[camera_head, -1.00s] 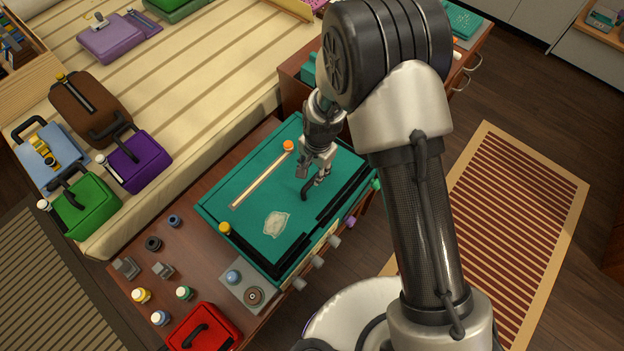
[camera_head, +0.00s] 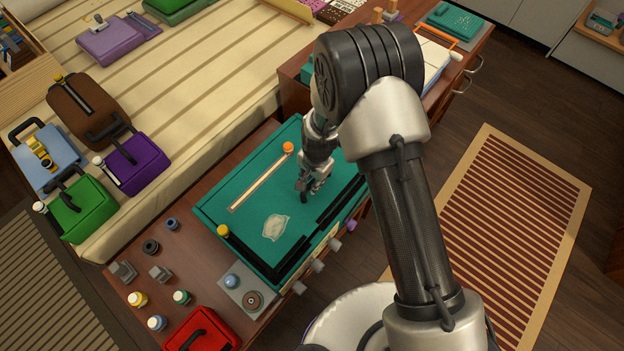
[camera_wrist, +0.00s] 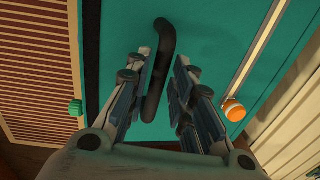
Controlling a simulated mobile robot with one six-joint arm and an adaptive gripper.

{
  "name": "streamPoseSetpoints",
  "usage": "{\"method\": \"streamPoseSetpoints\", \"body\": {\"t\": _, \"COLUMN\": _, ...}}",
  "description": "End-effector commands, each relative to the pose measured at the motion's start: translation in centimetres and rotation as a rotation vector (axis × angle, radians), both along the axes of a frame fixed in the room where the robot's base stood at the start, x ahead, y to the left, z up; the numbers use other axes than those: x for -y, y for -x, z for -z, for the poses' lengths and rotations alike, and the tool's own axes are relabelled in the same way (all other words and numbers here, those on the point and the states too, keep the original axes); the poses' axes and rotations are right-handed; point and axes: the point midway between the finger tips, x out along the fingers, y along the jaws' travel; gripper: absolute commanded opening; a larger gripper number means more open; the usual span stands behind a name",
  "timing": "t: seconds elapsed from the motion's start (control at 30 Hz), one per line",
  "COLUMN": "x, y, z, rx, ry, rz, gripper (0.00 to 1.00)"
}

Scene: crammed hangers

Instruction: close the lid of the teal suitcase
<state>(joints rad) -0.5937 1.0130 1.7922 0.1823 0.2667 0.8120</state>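The teal suitcase (camera_head: 266,203) lies on a brown wooden surface, its broad teal top facing up and a black band along its near edge. I cannot tell whether the lid is fully shut. It also fills the middle of the wrist view (camera_wrist: 215,30). A curved black handle (camera_wrist: 159,65) rises from the teal top. My gripper (camera_wrist: 163,72) is open, its fingers on either side of the handle; whether they touch it is unclear. In the head view my gripper (camera_head: 308,193) is low over the suitcase, hiding most of the handle.
A pale strip with an orange cap (camera_head: 288,147) and a yellow cap (camera_head: 223,230) are at the suitcase top. A red case (camera_head: 203,330) and several small bottles stand at the front left. Several cases, including a purple one (camera_head: 138,163), rest on the bed.

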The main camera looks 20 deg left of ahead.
Motion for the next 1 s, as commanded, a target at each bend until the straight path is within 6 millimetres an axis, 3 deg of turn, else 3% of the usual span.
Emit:
{"method": "streamPoseSetpoints", "body": {"t": 0.3, "x": 0.0, "y": 0.0, "z": 0.0, "rx": 0.0, "ry": 0.0, "rz": 0.0, "gripper": 0.0}}
{"method": "streamPoseSetpoints", "body": {"t": 0.77, "x": 0.0, "y": 0.0, "z": 0.1, "rx": 0.0, "ry": 0.001, "rz": 0.0, "gripper": 0.0}}
{"method": "streamPoseSetpoints", "body": {"t": 1.0, "x": 0.5, "y": 0.2, "z": 3.0, "rx": -0.003, "ry": 0.001, "rz": 0.002, "gripper": 0.0}}
